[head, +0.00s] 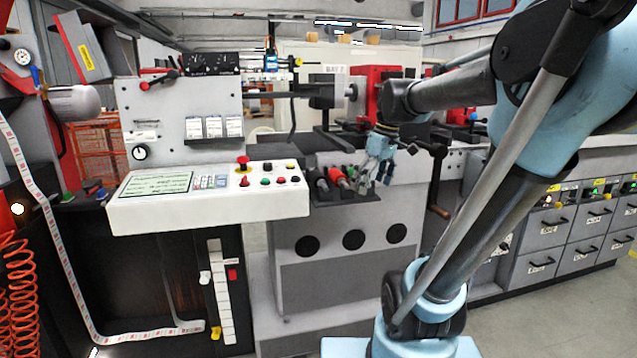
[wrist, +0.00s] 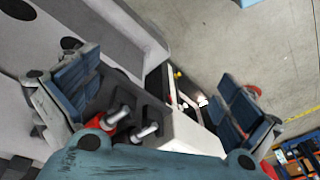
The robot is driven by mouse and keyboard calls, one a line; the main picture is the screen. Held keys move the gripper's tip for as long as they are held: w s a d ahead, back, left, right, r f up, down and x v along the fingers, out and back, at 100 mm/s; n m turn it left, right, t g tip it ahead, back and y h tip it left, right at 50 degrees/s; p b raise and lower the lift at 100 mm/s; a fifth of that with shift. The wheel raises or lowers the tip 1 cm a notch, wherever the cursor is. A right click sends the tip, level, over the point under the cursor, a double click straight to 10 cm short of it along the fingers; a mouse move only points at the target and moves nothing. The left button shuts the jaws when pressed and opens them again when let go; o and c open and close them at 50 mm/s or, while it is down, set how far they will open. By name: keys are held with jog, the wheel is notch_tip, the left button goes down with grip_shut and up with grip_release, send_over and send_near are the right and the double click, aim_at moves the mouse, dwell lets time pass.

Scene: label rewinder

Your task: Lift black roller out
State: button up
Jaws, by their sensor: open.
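The black roller (head: 321,181) lies in a dark rack (head: 347,197) on the grey machine in the head view, just left of a red roller (head: 338,177). In the wrist view, a dark roller with a metal shaft end (wrist: 146,132) shows beside the red roller (wrist: 102,121); its body is mostly hidden behind my gripper. My gripper (head: 376,177) is open and empty, to the right of both rollers in the head view. In the wrist view my gripper (wrist: 160,100) has its two fingers spread wide, with the dark rack between them.
A white control panel (head: 208,199) with buttons juts out left of the rack. A red machine part (head: 372,92) stands behind my gripper. Grey drawers (head: 545,235) line the right. Open floor (wrist: 210,35) shows beyond the machine in the wrist view.

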jog(key=w+a+r+n+g+y, duration=0.1)
jog(key=w+a+r+n, duration=0.4)
jog(key=w+r, duration=0.4)
jog(key=n+g+y, duration=0.1)
jog(key=n, duration=0.5)
send_near(319, 173)
jog(key=x, duration=1)
jog(key=shift+w+a+f, duration=0.15)
jog(key=shift+w+f, duration=0.1)
jog(key=c, duration=1)
